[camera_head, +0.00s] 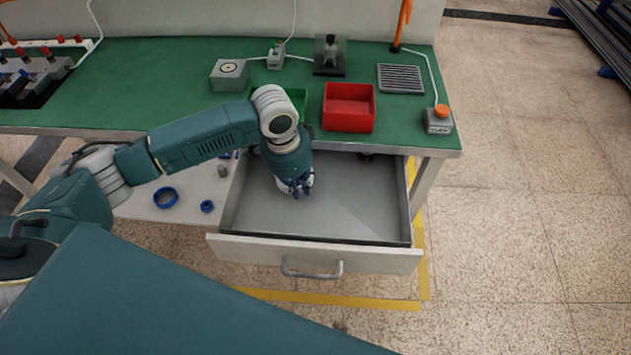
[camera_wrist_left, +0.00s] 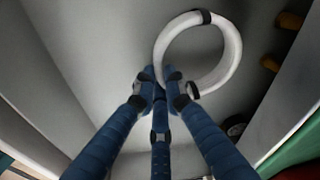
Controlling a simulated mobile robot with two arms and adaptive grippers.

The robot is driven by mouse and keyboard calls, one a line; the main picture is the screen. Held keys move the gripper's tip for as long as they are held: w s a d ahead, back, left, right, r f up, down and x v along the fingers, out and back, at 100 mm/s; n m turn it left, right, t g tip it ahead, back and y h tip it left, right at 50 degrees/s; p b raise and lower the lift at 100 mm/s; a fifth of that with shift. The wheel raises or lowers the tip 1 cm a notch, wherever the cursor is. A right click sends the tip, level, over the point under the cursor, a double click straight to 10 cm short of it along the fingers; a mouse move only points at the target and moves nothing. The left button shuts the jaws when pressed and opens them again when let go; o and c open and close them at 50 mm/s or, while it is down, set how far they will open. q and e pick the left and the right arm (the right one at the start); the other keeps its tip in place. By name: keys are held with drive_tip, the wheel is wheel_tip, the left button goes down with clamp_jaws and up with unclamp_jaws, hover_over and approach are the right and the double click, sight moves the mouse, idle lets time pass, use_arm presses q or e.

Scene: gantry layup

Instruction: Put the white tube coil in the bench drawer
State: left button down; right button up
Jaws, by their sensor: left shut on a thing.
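The white tube coil (camera_wrist_left: 234,48) is a ring with dark bands, seen in the left wrist view. My left gripper (camera_wrist_left: 165,88) is shut on the near side of the ring. In the head view the left gripper (camera_head: 297,187) points down inside the open bench drawer (camera_head: 340,212), towards its left half. Only a small white bit of the coil shows there beneath the fingers. I cannot tell whether the coil touches the drawer floor. The drawer is pulled out and its front handle (camera_head: 312,272) faces me. My right gripper is not in view.
The green bench top (camera_head: 170,70) holds a red bin (camera_head: 348,108), a green bin (camera_head: 298,98) partly behind my arm, and a grey grille (camera_head: 400,78). Blue rings (camera_head: 165,197) lie on the lower shelf left of the drawer. Small orange items (camera_wrist_left: 290,20) lie along the drawer's edge.

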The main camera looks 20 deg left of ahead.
sight(317, 191)
use_arm(q)
drive_tip(key=w+d, duration=0.2)
drive_tip(key=w, duration=0.1)
drive_tip(key=shift+d+r, duration=0.1)
drive_tip(key=shift+d, duration=0.3)
drive_tip(key=shift+w+f+p, duration=0.15)
drive_tip(key=shift+f+p, duration=0.15)
drive_tip(key=shift+f, duration=0.4)
drive_tip(key=c, duration=1.8)
unclamp_jaws()
drive_tip(key=shift+f, duration=0.1)
drive_tip(key=r, duration=0.4)
drive_tip(key=s+r, duration=0.1)
drive_tip(key=r, duration=0.3)
drive_tip(key=a+r, duration=0.1)
drive_tip(key=r, duration=0.3)
drive_tip(key=shift+s+r, duration=0.1)
drive_tip(key=shift+s, duration=0.2)
